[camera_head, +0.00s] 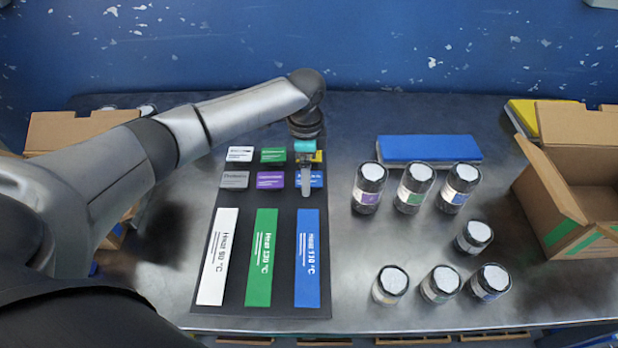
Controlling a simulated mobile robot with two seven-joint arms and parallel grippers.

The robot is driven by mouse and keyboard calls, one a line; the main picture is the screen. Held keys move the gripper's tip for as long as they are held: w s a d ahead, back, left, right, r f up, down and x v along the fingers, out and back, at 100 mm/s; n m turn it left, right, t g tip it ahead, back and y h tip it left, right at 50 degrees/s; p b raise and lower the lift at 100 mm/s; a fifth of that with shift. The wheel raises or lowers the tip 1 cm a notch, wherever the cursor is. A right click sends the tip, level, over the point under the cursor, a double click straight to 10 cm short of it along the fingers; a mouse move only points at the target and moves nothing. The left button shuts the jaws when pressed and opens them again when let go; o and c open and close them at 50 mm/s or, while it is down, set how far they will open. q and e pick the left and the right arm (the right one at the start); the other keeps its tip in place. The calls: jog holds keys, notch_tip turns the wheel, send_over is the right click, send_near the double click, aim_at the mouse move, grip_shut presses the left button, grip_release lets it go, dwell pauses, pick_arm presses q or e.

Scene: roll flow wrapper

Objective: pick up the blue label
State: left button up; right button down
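A small blue label (317,179) lies at the right end of the second row of small labels on the black mat (286,221). It is partly hidden by my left gripper (305,190), which points down over its left part. The gripper is seen edge-on, so its opening and any contact with the label cannot be told. A long blue strip (308,270) with white heat text also lies on the mat, nearer the front. My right gripper is not in view.
White, green, yellow, grey and purple small labels lie close by, with white and green long strips in front. Several jars (415,188) with white lids stand to the right. A blue pad (428,149) lies behind them. An open cardboard box (575,185) stands far right.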

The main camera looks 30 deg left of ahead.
pick_arm(q)
jog(key=shift+f, duration=0.25)
dwell(0.4)
jog(key=c, duration=1.4)
jog(key=shift+r, duration=0.1)
